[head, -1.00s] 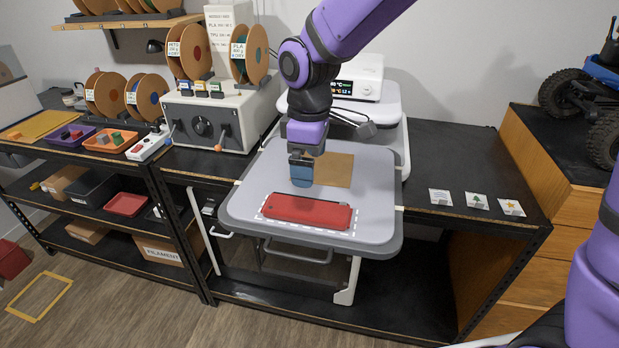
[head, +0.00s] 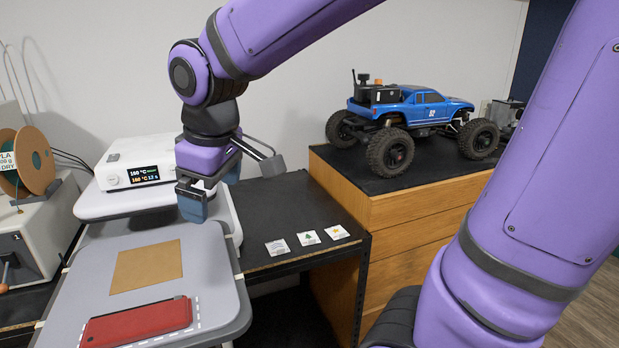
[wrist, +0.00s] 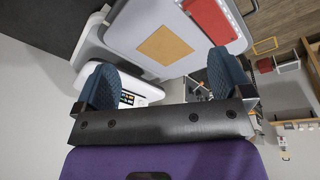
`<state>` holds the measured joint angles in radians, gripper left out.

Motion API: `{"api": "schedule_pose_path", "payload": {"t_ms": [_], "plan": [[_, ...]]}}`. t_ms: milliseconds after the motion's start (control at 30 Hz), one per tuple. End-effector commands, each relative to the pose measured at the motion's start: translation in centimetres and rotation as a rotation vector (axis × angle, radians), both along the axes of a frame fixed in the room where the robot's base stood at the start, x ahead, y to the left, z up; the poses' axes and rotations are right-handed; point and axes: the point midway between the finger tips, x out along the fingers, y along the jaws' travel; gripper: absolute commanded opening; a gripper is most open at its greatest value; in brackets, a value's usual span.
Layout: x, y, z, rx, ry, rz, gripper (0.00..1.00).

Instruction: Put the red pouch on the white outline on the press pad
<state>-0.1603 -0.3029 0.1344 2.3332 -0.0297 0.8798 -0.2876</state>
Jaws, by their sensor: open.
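The red pouch (head: 138,322) lies flat on the grey press pad (head: 212,268), within the white dashed outline (head: 197,312) near the pad's front edge. The outline shows at the pouch's right end and along its front side; the frame's bottom edge cuts off some of the view there. The pouch also shows in the wrist view (wrist: 208,20). My gripper (head: 194,206) is above the pad's back right side, apart from the pouch. In the wrist view its blue fingers (wrist: 160,82) are wide apart with nothing between them.
A tan square sheet (head: 147,266) lies on the pad behind the pouch. The press display unit (head: 128,172) stands behind. Three small cards (head: 308,238) lie on the black bench to the right. A blue crawler (head: 420,108) stands on the wooden cabinet (head: 395,215).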

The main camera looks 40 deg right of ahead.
Motion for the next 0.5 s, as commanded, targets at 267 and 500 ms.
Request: {"api": "schedule_pose_path", "payload": {"t_ms": [267,500], "plan": [[-6.6,-6.2,2.6,0.101,-0.129,-0.329,0.97],[-10.7,-8.9,2.9,0.181,-0.200,-0.519,0.97]]}}
